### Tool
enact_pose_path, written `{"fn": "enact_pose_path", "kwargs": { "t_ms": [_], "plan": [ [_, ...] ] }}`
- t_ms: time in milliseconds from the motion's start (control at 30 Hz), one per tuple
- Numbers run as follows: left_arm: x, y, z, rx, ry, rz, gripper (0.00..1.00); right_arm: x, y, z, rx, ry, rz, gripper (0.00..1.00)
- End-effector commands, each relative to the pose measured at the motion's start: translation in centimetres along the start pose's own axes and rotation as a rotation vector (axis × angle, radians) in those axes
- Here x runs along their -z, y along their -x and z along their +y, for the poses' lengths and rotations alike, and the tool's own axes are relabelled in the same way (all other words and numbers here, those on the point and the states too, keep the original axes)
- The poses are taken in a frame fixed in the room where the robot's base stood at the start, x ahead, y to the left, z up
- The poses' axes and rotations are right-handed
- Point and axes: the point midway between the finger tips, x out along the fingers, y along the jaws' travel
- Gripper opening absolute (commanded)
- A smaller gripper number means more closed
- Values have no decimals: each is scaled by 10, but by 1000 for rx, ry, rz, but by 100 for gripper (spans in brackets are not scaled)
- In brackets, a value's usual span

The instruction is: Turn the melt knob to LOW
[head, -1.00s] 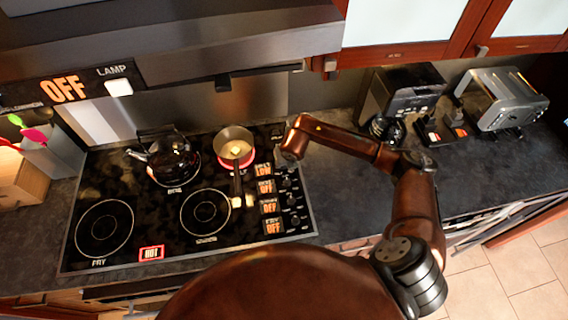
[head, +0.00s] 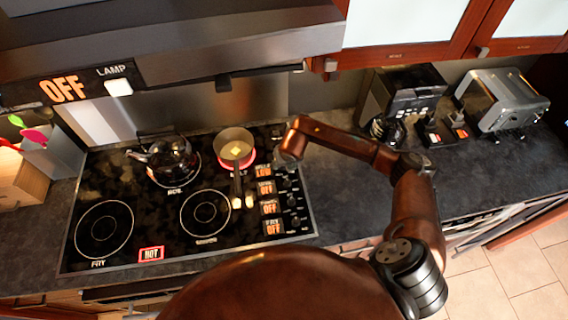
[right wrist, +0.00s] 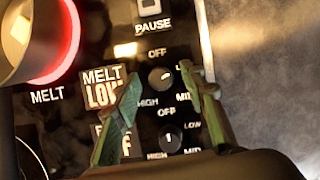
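The melt knob (right wrist: 161,80) is a small round black knob with OFF, LOW, MID and HIGH printed around it. The melt display (right wrist: 103,87) beside it reads LOW in lit orange; it also shows in the head view (head: 264,171). My right gripper (right wrist: 161,73) has one finger on each side of the knob, with gaps visible, so it is open around it. In the head view my right gripper (head: 285,160) is small at the cooktop's right side, and its fingers are hard to make out. The melt burner (right wrist: 68,45) glows red under the saucepan (head: 234,143). My left gripper is not in view.
Another knob (right wrist: 168,138) sits just below, close to my fingers. The saucepan handle (head: 237,185) points toward the front, left of the displays. A kettle (head: 172,160) stands at the back left. The counter right of the cooktop (head: 345,215) is clear.

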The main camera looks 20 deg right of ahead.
Motion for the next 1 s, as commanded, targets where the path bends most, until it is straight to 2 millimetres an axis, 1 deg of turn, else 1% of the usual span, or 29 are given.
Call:
{"fn": "enact_pose_path", "kwargs": {
  "t_ms": [200,267,333,467,700,833,1000],
  "plan": [
    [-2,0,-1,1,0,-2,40,0,1,0,0,0,0,38],
    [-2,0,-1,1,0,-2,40,0,4,0,0,0,0,38],
    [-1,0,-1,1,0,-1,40,0,12,0,0,0,-1,38],
    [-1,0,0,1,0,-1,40,-1,36,0,0,3,-3,38],
    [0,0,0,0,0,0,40,-1,86,0,0,1,-3,38],
    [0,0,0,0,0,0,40,-1,105,0,-1,2,-2,38],
    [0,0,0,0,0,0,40,0,118,0,0,0,0,38]
  ]
}}
